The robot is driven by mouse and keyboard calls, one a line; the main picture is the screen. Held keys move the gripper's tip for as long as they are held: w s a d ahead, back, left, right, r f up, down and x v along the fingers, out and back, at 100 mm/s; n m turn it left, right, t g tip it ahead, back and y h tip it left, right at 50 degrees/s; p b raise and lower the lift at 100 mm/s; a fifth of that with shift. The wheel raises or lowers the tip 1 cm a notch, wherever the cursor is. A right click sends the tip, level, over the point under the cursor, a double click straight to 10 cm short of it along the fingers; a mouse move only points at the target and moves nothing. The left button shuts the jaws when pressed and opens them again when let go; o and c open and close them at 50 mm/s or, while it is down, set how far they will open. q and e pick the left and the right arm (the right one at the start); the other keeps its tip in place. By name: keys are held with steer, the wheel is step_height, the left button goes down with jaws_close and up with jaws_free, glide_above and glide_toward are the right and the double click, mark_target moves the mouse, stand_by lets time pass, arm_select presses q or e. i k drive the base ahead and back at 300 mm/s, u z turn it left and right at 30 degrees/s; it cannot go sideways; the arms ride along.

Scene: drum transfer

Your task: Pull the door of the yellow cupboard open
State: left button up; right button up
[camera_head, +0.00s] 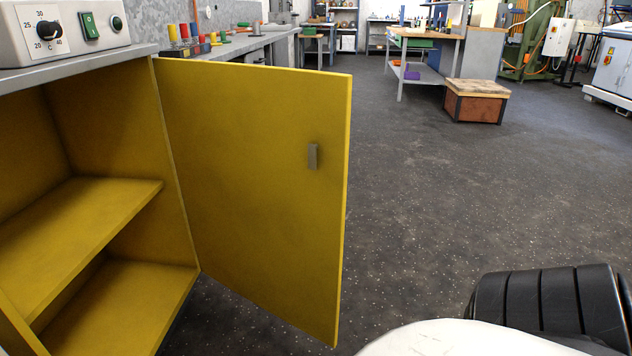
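The yellow cupboard (180,190) stands at the left under a grey worktop. Its door (240,170) is swung wide open to the right, hinged at the cupboard's right side. A small grey handle (313,156) sits near the door's free edge. The inside shows a shelf (85,225) and a floor panel, both bare where visible. Neither of my grippers shows in the head view, and nothing is seen touching the door or the handle.
A control box (65,30) with a dial and green switch stands on the worktop (95,65). Dark floor (430,200) is clear right of the door. A wooden crate (476,102) and a workbench (425,50) stand farther back.

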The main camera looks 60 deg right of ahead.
mark_target(267, 226)
steer(key=u, duration=1.75)
steer(key=k, duration=1.5)
steer(key=z, duration=2.15)
steer(key=i, duration=1)
steer(key=u, duration=0.05)
